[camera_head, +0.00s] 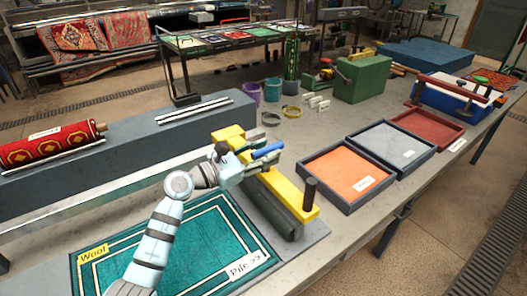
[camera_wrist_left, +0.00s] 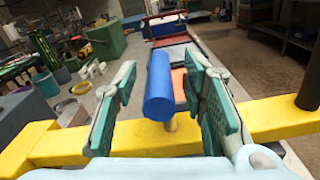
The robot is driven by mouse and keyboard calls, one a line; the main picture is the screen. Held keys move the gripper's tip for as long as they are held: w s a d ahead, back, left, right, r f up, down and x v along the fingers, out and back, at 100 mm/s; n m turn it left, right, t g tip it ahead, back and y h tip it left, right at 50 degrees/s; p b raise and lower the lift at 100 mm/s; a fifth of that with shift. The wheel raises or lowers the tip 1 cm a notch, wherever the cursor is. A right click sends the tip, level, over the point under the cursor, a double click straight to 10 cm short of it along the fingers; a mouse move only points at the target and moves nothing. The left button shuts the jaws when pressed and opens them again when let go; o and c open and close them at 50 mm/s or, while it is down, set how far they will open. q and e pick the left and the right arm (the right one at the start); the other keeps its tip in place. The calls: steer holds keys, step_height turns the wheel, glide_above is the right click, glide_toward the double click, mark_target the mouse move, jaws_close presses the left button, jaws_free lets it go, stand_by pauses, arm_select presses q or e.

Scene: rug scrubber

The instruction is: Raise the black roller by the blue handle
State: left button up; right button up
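The blue handle (camera_head: 268,150) sticks out from a yellow bar (camera_head: 290,195) on the scrubber. A dark body (camera_head: 268,207), which looks like the black roller, lies under the bar beside the green rug (camera_head: 185,240). My left gripper (camera_head: 245,163) is at the handle, above the yellow bar. In the left wrist view the blue handle (camera_wrist_left: 158,85) stands between the two open fingers, with a gap on each side. The yellow bar (camera_wrist_left: 270,118) runs across behind the fingers. The arm hides part of the scrubber. My right gripper is not in view.
A dark upright post (camera_head: 310,192) stands on the bar's near end. Right of the scrubber are an orange tray (camera_head: 318,159), a grey tray (camera_head: 360,140) and a red tray. A rolled red rug (camera_head: 50,145) lies at left.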

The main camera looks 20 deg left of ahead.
arm_select(q)
jaws_close()
step_height(320, 180, up, 5)
steer(key=p, duration=0.4)
steer(key=shift+r, duration=0.2)
steer(key=shift+w+f, duration=0.1)
jaws_free()
steer(key=shift+f, duration=0.15)
steer(key=v, duration=1.2)
